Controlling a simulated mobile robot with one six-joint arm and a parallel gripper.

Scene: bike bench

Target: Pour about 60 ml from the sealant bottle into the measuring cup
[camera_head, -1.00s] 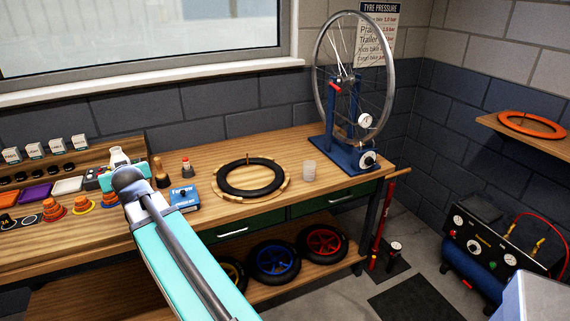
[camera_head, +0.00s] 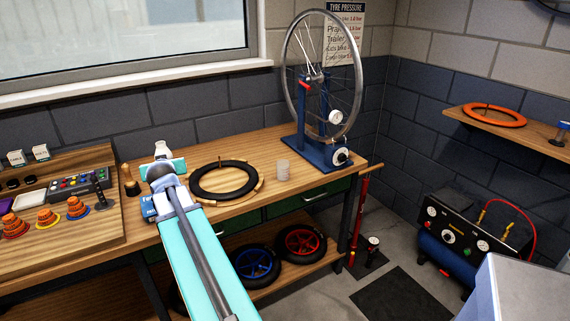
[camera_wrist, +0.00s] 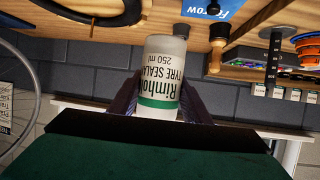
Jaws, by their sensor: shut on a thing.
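The sealant bottle (camera_wrist: 165,85) is white with a green band and a label reading "250 ml". My gripper (camera_wrist: 160,104) is shut on it, one finger on each side, in the upside-down wrist view. In the head view the bottle's white top (camera_head: 162,147) shows above my gripper (camera_head: 163,166), and the bottle looks about upright. My arm hides its lower part. The measuring cup (camera_head: 283,170) is a small, pale, clear cup standing on the bench, right of my gripper and apart from it. I cannot see its contents.
A blue truing stand (camera_head: 318,153) with a wheel stands right of the cup. Orange cones (camera_head: 45,218) stand at left.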

